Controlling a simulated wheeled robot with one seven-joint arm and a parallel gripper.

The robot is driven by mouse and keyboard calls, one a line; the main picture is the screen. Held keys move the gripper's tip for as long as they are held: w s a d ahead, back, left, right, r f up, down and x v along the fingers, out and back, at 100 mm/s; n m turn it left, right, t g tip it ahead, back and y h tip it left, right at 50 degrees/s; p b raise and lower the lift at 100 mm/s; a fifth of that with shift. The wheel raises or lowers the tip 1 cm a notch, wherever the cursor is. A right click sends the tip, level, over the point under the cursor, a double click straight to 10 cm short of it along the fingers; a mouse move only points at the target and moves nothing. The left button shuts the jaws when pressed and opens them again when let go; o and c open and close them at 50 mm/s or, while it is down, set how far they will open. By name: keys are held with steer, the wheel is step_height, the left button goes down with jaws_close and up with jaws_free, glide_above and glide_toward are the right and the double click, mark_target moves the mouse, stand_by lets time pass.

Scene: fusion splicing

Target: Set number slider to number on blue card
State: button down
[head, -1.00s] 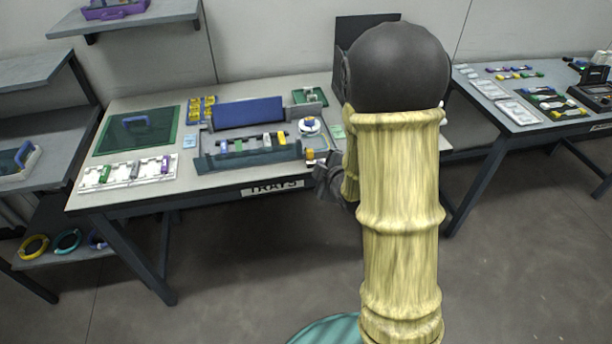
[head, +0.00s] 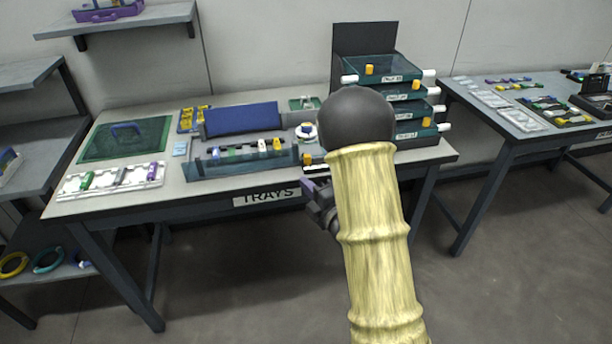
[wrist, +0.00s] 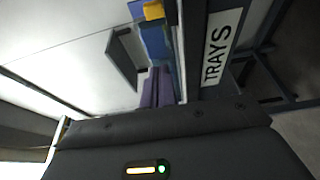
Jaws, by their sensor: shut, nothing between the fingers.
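My gripper (head: 312,188) is shut and empty in front of the table's front edge, just right of the TRAYS label. Its purple fingers (wrist: 158,80) are together in the wrist view. A small yellow block (head: 308,157), possibly the slider knob, sits at the table's front edge above the gripper in the head view. A yellow block also shows at the top of the wrist view (wrist: 153,10), apart from the fingers. A small light-blue card (head: 180,148) lies left of the long tray. Its number is too small to read. The slider's scale cannot be made out.
The long tray (head: 240,164) holds several coloured pieces. A white rack (head: 70,187) lies at the left. Stacked drawers (head: 385,68) with yellow knobs stand at the right, partly behind my arm. The TRAYS label (head: 265,196) is on the table front. Floor before the table is clear.

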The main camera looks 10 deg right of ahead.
mark_target(297, 157)
steer(key=x, duration=0.9)
steer(key=shift+w+a, duration=0.1)
steer(key=shift+w, duration=0.25)
steer(key=d, duration=0.3)
steer(key=shift+s, duration=0.15)
steer(key=shift+d, duration=0.5)
steer(key=shift+d, duration=0.1)
